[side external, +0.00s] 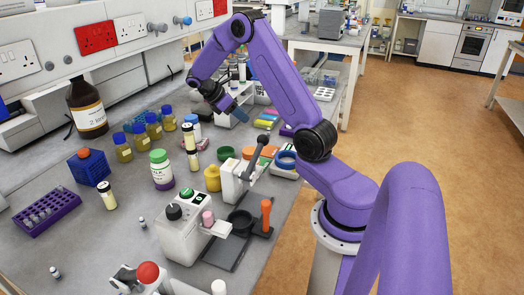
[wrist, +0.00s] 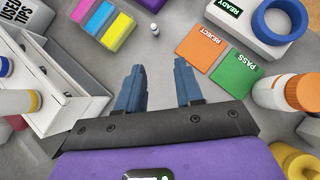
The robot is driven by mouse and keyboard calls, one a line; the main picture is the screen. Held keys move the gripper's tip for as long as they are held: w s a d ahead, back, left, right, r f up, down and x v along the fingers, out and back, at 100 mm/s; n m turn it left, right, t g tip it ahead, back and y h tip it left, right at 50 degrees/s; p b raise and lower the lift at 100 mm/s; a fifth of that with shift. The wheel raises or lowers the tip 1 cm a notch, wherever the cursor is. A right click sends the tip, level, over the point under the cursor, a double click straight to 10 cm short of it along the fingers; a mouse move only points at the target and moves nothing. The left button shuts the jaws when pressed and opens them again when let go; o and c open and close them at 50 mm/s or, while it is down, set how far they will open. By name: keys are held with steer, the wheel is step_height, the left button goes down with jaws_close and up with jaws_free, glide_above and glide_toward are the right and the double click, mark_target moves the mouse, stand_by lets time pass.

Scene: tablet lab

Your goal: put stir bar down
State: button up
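My gripper (wrist: 161,78) is open in the wrist view, its two blue fingers well apart with nothing between them. In the side external view my gripper (side external: 238,113) hangs over the far part of the bench. I cannot make out a stir bar in either view.
A white READY block (wrist: 238,22) with a blue ring (wrist: 259,18) stands at upper right. A white rack (wrist: 82,92) is close on the left. Coloured note pads (wrist: 101,25) lie upper left. An orange-capped bottle (wrist: 299,92) stands right. Bare bench shows between the fingers.

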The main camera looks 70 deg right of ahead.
steer(key=s+a+r+t, duration=0.1)
steer(key=a, duration=0.6)
steer(key=s+a+r+n+t+y, duration=0.1)
steer(key=a+t, duration=0.1)
steer(key=a, duration=0.6)
steer(key=s+a+r+t, duration=0.1)
steer(key=a, duration=0.7)
steer(key=shift+s+r+n+t+y, duration=0.2)
steer(key=shift+r+n+t+y, duration=0.1)
steer(key=shift+r+t+y, duration=0.1)
steer(key=s+a+y, duration=0.1)
steer(key=s+a, duration=0.3)
steer(key=s, duration=0.3)
steer(key=s+a+n+y, duration=0.1)
steer(key=s+a+y, duration=0.1)
steer(key=s+a, duration=0.2)
steer(key=s+a+t+y, duration=0.1)
steer(key=s+a+y, duration=0.1)
steer(key=s, duration=0.8)
steer(key=shift+s+a+r+n, duration=0.15)
steer(key=shift+a+r+n, duration=0.2)
steer(key=shift+a, duration=0.55)
